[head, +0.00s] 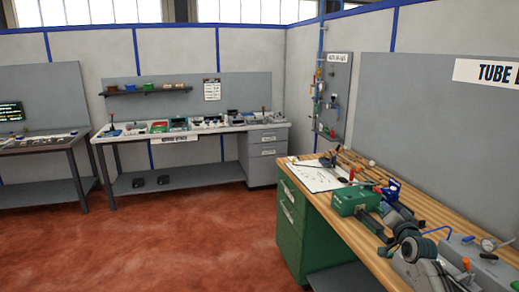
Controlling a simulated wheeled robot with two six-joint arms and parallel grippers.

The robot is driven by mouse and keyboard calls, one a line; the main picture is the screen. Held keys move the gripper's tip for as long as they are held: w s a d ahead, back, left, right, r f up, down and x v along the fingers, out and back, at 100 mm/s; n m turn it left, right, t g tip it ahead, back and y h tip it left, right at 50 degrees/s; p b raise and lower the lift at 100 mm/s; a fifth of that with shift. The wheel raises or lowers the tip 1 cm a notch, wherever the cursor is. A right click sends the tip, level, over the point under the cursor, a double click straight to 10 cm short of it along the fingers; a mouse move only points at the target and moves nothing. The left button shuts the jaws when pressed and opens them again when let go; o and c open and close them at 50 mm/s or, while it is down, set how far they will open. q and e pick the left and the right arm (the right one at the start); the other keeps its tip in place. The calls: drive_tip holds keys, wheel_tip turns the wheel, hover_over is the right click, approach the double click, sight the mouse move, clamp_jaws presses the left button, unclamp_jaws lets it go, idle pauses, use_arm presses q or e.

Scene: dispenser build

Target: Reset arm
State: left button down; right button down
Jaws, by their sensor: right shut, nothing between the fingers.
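My right arm comes in at the lower right, over the wooden workbench (470,222). My right gripper (374,224) looks shut, with nothing seen in it. It is small and dark against the bench tools, so its fingertips are hard to make out. It shows close by the green machine (356,200) on the bench; I cannot tell whether they touch. My left gripper is not in view.
The bench holds a white sheet (316,177), a blue tool (392,190) and a grey unit with a gauge (488,245). Green drawers (291,222) stand under its left end. A long workbench (205,130) stands at the back. The red floor (150,240) is clear.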

drive_tip(key=s+d+f+n+g+h+b, duration=0.15)
drive_tip(key=s+f+n, duration=0.25)
drive_tip(key=f, duration=1)
drive_tip(key=s+f+n+g+h+b, duration=0.1)
drive_tip(key=s+f+n+g+b, duration=0.3)
drive_tip(key=f, duration=1.1)
drive_tip(key=s+a+f+g, duration=0.1)
drive_tip(key=s+f, duration=0.4)
drive_tip(key=f, duration=0.4)
drive_tip(key=s+a+f+g+b, duration=0.1)
drive_tip(key=s+f, duration=0.5)
drive_tip(key=f, duration=0.3)
drive_tip(key=s+a+f+g, duration=0.1)
drive_tip(key=s+f, duration=0.4)
drive_tip(key=f, duration=0.4)
drive_tip(key=s+a+f+g+y+b, duration=0.1)
drive_tip(key=s+a+f+g+b, duration=0.1)
drive_tip(key=s+f, duration=0.9)
drive_tip(key=s+a+f+g+b, duration=0.1)
drive_tip(key=s+a+f+g, duration=0.15)
drive_tip(key=s+f, duration=0.85)
drive_tip(key=s+a+f+g+b, duration=0.1)
drive_tip(key=s+a+f+g, duration=0.1)
drive_tip(key=s, duration=1.2)
drive_tip(key=s+a+f+g+b, duration=0.1)
drive_tip(key=s+a+f+g, duration=0.1)
drive_tip(key=s, duration=1.2)
drive_tip(key=shift+a+f+y, duration=0.2)
drive_tip(key=shift+f+y, duration=0.15)
drive_tip(key=shift+f, duration=0.55)
